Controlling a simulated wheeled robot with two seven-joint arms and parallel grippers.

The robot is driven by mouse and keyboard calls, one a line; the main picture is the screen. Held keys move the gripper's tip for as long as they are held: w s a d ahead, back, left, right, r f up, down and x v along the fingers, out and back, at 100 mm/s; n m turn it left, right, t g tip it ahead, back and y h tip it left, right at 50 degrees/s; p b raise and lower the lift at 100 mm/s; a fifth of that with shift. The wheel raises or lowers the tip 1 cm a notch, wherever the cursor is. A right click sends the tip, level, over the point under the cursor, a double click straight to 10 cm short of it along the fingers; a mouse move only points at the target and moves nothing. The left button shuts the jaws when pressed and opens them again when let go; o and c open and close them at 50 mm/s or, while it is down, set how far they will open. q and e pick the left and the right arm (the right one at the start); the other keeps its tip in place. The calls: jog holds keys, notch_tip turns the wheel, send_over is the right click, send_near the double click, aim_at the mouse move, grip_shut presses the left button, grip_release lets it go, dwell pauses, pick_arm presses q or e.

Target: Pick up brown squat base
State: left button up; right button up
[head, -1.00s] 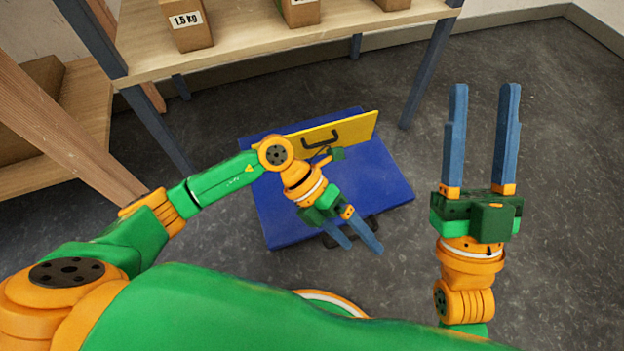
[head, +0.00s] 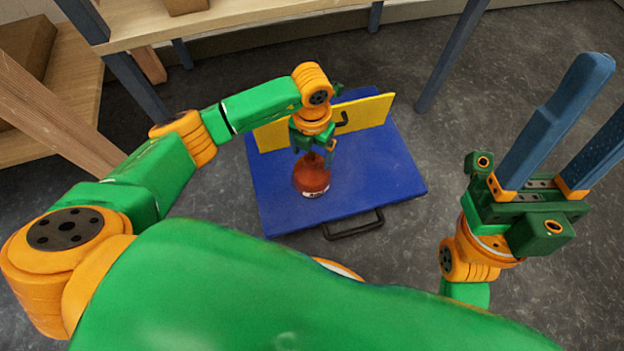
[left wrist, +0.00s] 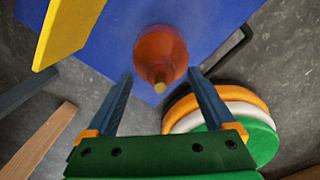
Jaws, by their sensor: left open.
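The brown squat base (head: 311,181) is a rounded reddish-brown body with a narrow neck and a pale label near its bottom. It stands upright on the blue platform (head: 385,185). My left gripper (head: 313,160) is open above it, pointing down. In the left wrist view the base (left wrist: 160,52) shows from above, neck toward the camera, ahead of the two blue fingers of the left gripper (left wrist: 158,88). The fingers look apart from it. My right gripper (head: 592,125) is open and empty at the right, its fingers pointing up.
A yellow upright panel (head: 365,113) with a black handle stands on the platform behind the base. Another black handle (head: 353,227) is at the platform's front edge. A wooden shelf (head: 240,22) with blue posts stands at the back. Grey floor is clear around the platform.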

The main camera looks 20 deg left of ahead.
pick_arm(q)
jog(key=shift+f, duration=0.95)
jog(key=shift+r, duration=0.1)
jog(key=shift+c, duration=0.2)
grip_shut()
